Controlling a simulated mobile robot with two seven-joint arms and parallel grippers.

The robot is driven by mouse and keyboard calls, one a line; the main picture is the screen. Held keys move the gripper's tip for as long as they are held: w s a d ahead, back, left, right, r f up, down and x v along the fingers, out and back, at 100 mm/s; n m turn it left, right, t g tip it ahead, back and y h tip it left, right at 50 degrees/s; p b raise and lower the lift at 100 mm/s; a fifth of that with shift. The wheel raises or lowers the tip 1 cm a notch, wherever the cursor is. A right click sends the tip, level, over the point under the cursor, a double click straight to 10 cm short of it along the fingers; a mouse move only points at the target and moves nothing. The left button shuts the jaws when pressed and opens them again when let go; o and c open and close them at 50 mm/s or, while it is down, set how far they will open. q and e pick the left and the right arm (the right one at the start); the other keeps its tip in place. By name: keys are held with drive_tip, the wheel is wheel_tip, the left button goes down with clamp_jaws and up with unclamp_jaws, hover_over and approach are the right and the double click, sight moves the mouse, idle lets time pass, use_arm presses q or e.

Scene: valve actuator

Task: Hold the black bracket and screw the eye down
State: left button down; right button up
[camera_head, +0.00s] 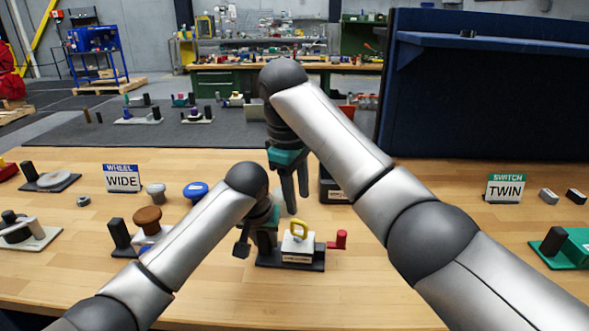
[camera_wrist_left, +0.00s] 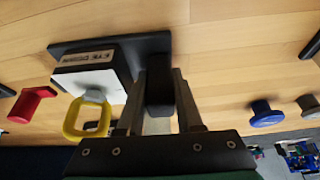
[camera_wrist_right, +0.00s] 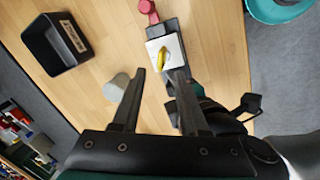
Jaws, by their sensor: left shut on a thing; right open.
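The black bracket (camera_head: 290,263) lies on the wooden table, with a white block (camera_head: 298,244) on its base. A yellow eye (camera_head: 299,229) stands on top of the block. My left gripper (camera_head: 268,232) is shut on the bracket's black post (camera_wrist_left: 159,92), beside the white block. In the left wrist view the yellow eye (camera_wrist_left: 87,118) is to the left of the fingers, apart from them. My right gripper (camera_head: 296,203) is open and empty above and behind the eye. In the right wrist view the eye (camera_wrist_right: 161,58) appears beyond and between the fingertips (camera_wrist_right: 160,72).
A red knob (camera_head: 341,239) stands just right of the bracket. A black bin (camera_wrist_right: 52,47) and a pale cylinder (camera_wrist_right: 116,87) are near my right gripper. A brown knob (camera_head: 147,218) and blue knob (camera_head: 195,190) are to the left.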

drive_tip(key=v, duration=0.6)
drive_tip(key=shift+r, duration=0.35)
drive_tip(key=shift+s, duration=0.1)
